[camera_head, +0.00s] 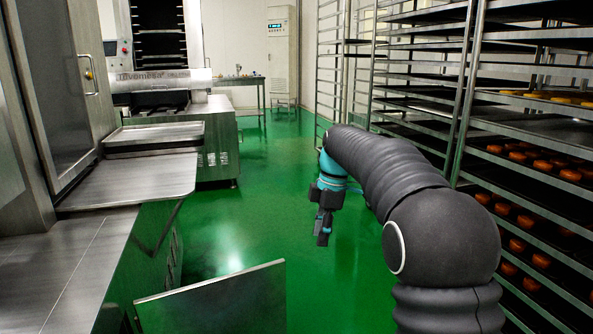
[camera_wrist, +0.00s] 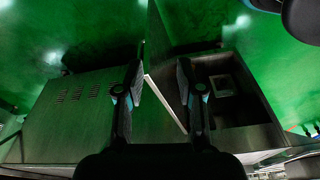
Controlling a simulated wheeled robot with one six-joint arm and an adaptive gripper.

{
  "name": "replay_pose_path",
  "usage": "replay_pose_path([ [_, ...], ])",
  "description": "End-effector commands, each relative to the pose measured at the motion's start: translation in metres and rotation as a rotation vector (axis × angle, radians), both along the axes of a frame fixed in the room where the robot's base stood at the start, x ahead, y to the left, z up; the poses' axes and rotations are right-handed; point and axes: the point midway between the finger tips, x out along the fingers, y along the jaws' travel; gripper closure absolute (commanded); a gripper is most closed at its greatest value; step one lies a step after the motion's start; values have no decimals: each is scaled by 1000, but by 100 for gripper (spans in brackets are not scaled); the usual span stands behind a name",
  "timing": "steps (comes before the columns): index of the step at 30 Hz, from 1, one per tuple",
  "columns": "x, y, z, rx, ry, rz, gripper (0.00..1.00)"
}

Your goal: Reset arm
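My gripper (camera_head: 323,228) hangs in the air over the green floor in the head view, at the end of my dark sleeved arm, pointing down. In the wrist view its two black fingers (camera_wrist: 160,92) stand apart with a clear gap between them. Nothing shows between the fingers. The floor and metal machine parts lie beyond the fingertips. My arm reaches forward from the lower right and bends down at the wrist.
Tall racks (camera_head: 465,95) with trays of orange-brown pieces stand close on the right. A steel machine (camera_head: 110,150) with a flat shelf (camera_head: 135,178) stands on the left. A metal panel (camera_head: 215,300) is at the bottom. The green floor (camera_head: 265,180) in the middle is clear.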

Motion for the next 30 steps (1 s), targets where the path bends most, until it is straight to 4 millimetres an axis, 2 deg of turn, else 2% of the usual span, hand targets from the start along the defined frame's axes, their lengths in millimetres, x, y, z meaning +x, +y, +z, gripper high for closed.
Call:
replay_pose_path([
  [1, -13, -11, 10, -11, -15, -69, 63],
  [6, -55, -45, 32, -43, -58, -326, 63],
  [15, -139, -88, 49, -53, -143, -760, 63],
  [23, -215, -98, 41, 6, -207, -1103, 63],
  [30, -282, -98, 15, 112, -244, -1397, 63],
])
